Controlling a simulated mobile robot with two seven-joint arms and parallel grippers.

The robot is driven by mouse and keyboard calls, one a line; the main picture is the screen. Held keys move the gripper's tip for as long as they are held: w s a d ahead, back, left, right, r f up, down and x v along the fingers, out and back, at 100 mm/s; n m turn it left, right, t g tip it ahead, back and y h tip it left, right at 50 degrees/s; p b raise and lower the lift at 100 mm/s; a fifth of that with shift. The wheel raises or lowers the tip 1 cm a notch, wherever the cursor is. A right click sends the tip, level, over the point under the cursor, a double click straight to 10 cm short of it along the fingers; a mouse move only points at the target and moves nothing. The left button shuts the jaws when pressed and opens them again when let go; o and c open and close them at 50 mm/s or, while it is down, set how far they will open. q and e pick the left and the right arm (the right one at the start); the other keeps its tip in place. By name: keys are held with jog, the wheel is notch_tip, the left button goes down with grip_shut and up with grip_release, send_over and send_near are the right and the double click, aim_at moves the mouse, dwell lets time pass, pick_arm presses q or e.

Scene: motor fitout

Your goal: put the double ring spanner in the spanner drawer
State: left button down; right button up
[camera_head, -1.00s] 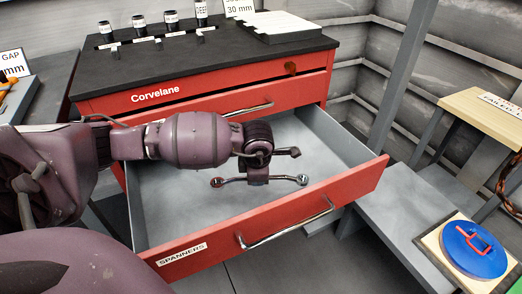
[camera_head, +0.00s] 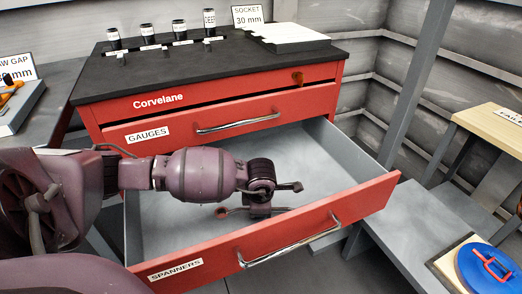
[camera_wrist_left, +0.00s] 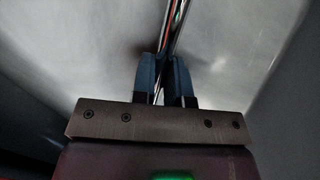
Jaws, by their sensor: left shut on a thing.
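The spanner drawer (camera_head: 352,222) is pulled open, with a red front labelled SPANNERS and a grey inside. My left gripper (camera_head: 258,211) is inside the drawer's outline, low over its floor. It is shut on the double ring spanner (camera_head: 228,212), a slim metal bar lying across the fingers and partly hidden by them. In the left wrist view the spanner (camera_wrist_left: 181,28) runs up between the two blue fingers (camera_wrist_left: 174,80), with the pale drawer floor behind. I cannot tell whether the spanner touches the floor. My right gripper is not in view.
The shut GAUGES drawer (camera_head: 205,127) is above the open one. The black cabinet top (camera_head: 190,72) holds several sockets and a white block (camera_head: 290,38). A grey bench (camera_head: 405,225) with a blue disc (camera_head: 485,268) stands at the right. The drawer floor around the gripper looks clear.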

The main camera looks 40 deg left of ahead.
pick_arm(q)
jog(key=shift+f, duration=0.1)
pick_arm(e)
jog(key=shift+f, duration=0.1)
pick_arm(q)
jog(key=c, duration=1.2)
grip_release()
jog(key=shift+o, duration=0.4)
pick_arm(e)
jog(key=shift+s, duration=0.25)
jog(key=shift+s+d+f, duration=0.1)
